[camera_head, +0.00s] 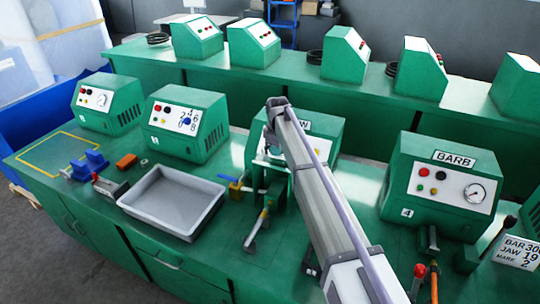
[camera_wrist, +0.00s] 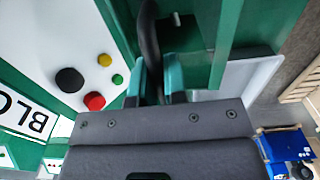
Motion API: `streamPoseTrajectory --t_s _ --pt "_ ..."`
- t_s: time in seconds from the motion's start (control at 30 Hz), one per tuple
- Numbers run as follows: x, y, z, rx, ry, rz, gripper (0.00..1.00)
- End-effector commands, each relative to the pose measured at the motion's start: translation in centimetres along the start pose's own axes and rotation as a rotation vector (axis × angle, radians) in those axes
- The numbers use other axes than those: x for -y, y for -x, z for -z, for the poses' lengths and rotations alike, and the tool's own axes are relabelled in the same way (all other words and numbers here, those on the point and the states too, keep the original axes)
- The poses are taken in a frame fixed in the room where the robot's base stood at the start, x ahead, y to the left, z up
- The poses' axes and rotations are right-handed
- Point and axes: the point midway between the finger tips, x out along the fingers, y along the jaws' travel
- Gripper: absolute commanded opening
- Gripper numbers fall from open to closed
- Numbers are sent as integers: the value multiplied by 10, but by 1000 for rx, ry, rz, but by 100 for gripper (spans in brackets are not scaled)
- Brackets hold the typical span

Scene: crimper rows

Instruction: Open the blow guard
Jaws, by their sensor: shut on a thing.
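The blow machine is the green box with the partly hidden label ending in W (camera_head: 300,124) in the middle of the front bench. In the wrist view its white panel (camera_wrist: 50,45) shows the letters BLO and black, red, yellow and green buttons. A black curved handle (camera_wrist: 149,38) stands in front of the panel. My gripper (camera_wrist: 158,80) has its two teal fingers shut on this handle. In the head view my arm covers much of the machine and the grip. A green guard-like part (camera_wrist: 200,25) is beside the handle; its position is unclear.
A grey tray (camera_head: 173,203) lies left of the machine. A yellow-and-blue valve (camera_head: 236,184) and a lever with a metal end (camera_head: 256,231) are close by. The BARB machine (camera_head: 440,187) stands to the right. A back bench (camera_head: 290,75) carries more green boxes.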

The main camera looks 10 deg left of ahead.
Motion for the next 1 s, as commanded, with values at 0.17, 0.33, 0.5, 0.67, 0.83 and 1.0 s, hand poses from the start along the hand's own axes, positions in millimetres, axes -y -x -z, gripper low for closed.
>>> streamPoseTrajectory --t_s 0.17,0.33,0.5,0.67,0.83,1.0 --pt "-9 -3 -3 0 3 0 0" --pt "-11 -3 -3 0 3 -1 0" --pt "-11 -2 -3 0 3 -1 0" --pt "-11 -2 -3 -1 3 -1 19" --pt "-11 -2 -3 0 2 -1 35" --pt "-11 -2 -3 0 2 -1 37"
